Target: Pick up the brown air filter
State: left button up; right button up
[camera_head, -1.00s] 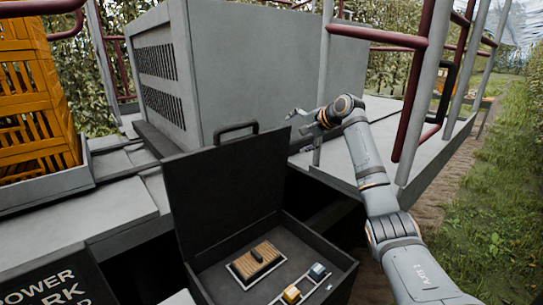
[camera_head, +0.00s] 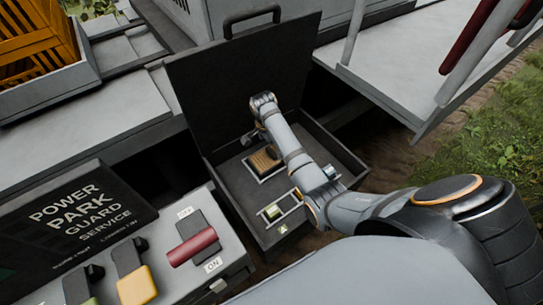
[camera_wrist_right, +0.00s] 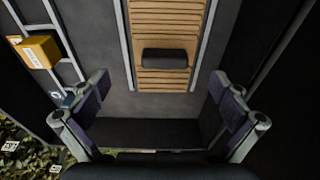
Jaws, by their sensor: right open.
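The brown air filter (camera_head: 262,163) lies in a pale frame on the floor of the open black box, partly hidden by my right arm in the head view. In the right wrist view, the filter (camera_wrist_right: 180,82) shows light brown slats and a dark handle (camera_wrist_right: 165,58) across its middle. My right gripper (camera_wrist_right: 160,108) is open and empty, its two fingers wide apart on either side below the handle in the picture. In the head view my right gripper (camera_head: 256,138) is over the box, near the filter and small. My left gripper is not in view.
The box's raised lid (camera_head: 225,80) stands behind my right gripper. A yellow block (camera_wrist_right: 38,52) sits in a metal rack beside the filter. A panel with a red switch (camera_head: 192,247) and other levers is at the lower left. Grey platforms surround the box.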

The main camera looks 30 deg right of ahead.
aim_at(271, 152)
jog(key=shift+w+f+p, duration=0.2)
jog(key=shift+f+p, duration=0.15)
jog(key=shift+f, duration=0.9)
jog(key=f, duration=0.3)
jog(key=shift+w+d+f, duration=0.15)
jog(key=shift+d+f, duration=0.05)
jog(key=shift+f, duration=0.35)
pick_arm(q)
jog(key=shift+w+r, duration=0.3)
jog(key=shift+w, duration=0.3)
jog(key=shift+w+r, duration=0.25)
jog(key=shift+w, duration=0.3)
pick_arm(e)
jog(key=c, duration=0.9)
